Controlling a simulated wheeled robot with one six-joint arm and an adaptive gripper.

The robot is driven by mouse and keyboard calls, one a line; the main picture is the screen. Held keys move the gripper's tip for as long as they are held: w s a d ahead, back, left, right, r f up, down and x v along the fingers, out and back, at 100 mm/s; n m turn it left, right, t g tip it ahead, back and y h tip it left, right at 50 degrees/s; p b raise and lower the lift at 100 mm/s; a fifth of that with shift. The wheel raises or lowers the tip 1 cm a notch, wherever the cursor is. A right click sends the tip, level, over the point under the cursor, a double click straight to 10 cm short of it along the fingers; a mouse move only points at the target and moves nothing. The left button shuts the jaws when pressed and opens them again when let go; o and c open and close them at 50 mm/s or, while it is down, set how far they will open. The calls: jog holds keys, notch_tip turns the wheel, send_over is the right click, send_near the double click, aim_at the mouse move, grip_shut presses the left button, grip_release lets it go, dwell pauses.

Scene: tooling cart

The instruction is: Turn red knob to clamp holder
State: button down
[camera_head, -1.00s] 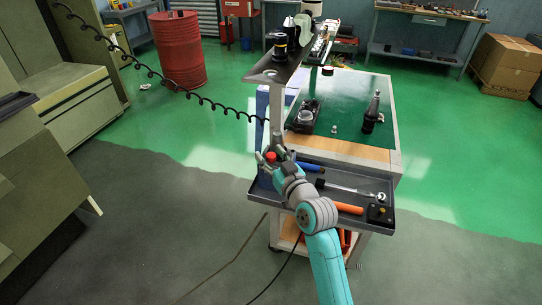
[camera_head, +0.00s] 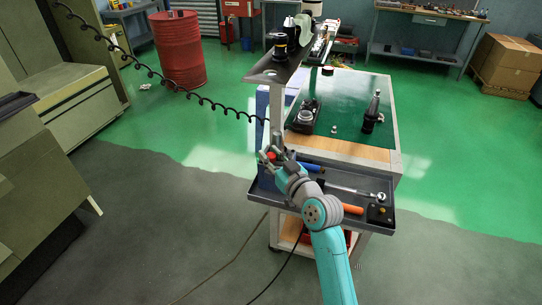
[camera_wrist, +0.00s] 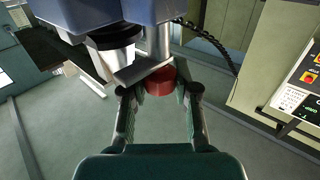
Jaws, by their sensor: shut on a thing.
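The red knob (camera_wrist: 160,82) sits between the two fingertips of my gripper (camera_wrist: 158,92) in the wrist view. The fingers are shut on it from both sides. In the head view my gripper (camera_head: 275,157) is at the left end of the cart's front tray, with a bit of the red knob (camera_head: 271,155) showing between the fingers. A metal post (camera_wrist: 157,42) and a flat metal bar show just beyond the knob, in front of a blue-grey block (camera_wrist: 75,12). The inner contact faces of the fingers are partly hidden.
The front tray (camera_head: 262,190) holds a blue-handled tool (camera_head: 312,167), a ratchet (camera_head: 350,190) and an orange handle (camera_head: 352,209). A black fixture (camera_head: 305,118) and a tool holder (camera_head: 373,112) stand on the green cart top (camera_head: 345,95). A shelf (camera_head: 268,75) rises above the cart's left side.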

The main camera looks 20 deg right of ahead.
jog(key=n+g+y, duration=0.3)
jog(key=y, duration=0.1)
jog(key=n+g+y, duration=0.2)
jog(key=n+y, duration=0.2)
jog(key=y, duration=0.1)
jog(key=shift+w+d+g+y, duration=0.1)
jog(key=shift+g+y, duration=0.2)
jog(key=shift+g, duration=0.1)
jog(key=n+g+y, duration=0.3)
jog(key=n+g, duration=0.1)
jog(key=g, duration=0.1)
jog(key=shift+g, duration=0.3)
jog(key=shift+n+g+y, duration=0.6)
jog(key=shift+n+g, duration=0.7)
jog(key=shift+g, duration=0.7)
jog(key=c, duration=0.8)
grip_release()
jog(key=shift+c, duration=0.2)
